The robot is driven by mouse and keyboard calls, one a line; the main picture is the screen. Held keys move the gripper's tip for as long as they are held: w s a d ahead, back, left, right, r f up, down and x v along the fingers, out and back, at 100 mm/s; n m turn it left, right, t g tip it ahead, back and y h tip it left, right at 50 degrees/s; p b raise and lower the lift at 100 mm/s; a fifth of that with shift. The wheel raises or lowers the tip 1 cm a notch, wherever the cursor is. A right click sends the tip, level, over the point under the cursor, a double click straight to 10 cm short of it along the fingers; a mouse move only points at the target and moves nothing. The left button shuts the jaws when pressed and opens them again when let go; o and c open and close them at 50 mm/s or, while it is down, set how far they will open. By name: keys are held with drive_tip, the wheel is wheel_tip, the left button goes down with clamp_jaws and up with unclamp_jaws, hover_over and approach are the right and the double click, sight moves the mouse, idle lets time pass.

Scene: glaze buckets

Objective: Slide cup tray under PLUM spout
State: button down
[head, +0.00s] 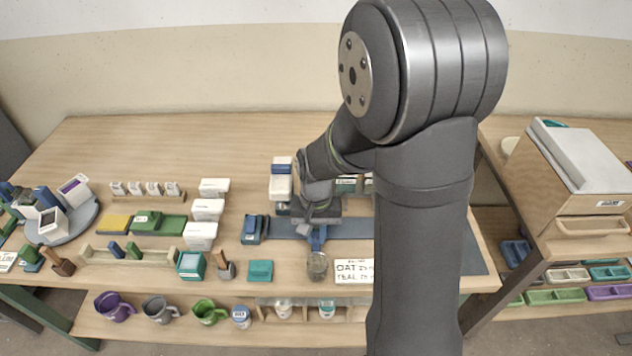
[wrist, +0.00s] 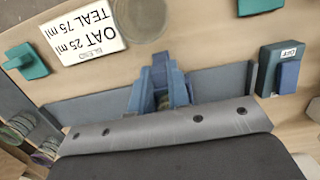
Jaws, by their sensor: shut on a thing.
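My gripper (wrist: 160,92) is over the slate-blue strip (wrist: 222,82), with blue fingers pointing down. It also shows in the head view (head: 318,240). The fingers are shut on a small part between them, which seems to belong to the cup tray; the fingers hide most of it. A clear round cup (head: 317,265) is just in front of the fingers and shows in the wrist view (wrist: 140,18). White dispensers (head: 281,187) stand behind the strip, left of my wrist. More, with teal labels, stand to its right, partly behind my arm. I cannot read a PLUM label or see that spout.
A blue switch block marked OFF (wrist: 284,70) stands at the strip's left end in the head view. A card reading OAT 25 ml, TEAL 75 ml (head: 354,272) and a teal block (head: 260,270) lie near the front edge. Mugs (head: 160,309) stand on a lower shelf.

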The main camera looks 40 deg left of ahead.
drive_tip(key=c, duration=1.5)
unclamp_jaws()
drive_tip(key=shift+o, duration=0.2)
drive_tip(key=shift+r, duration=3.5)
wheel_tip(320, 180, down, 7)
drive_tip(key=shift+r, duration=0.1)
drive_tip(key=shift+w+d, duration=0.3)
drive_tip(key=shift+d, duration=0.05)
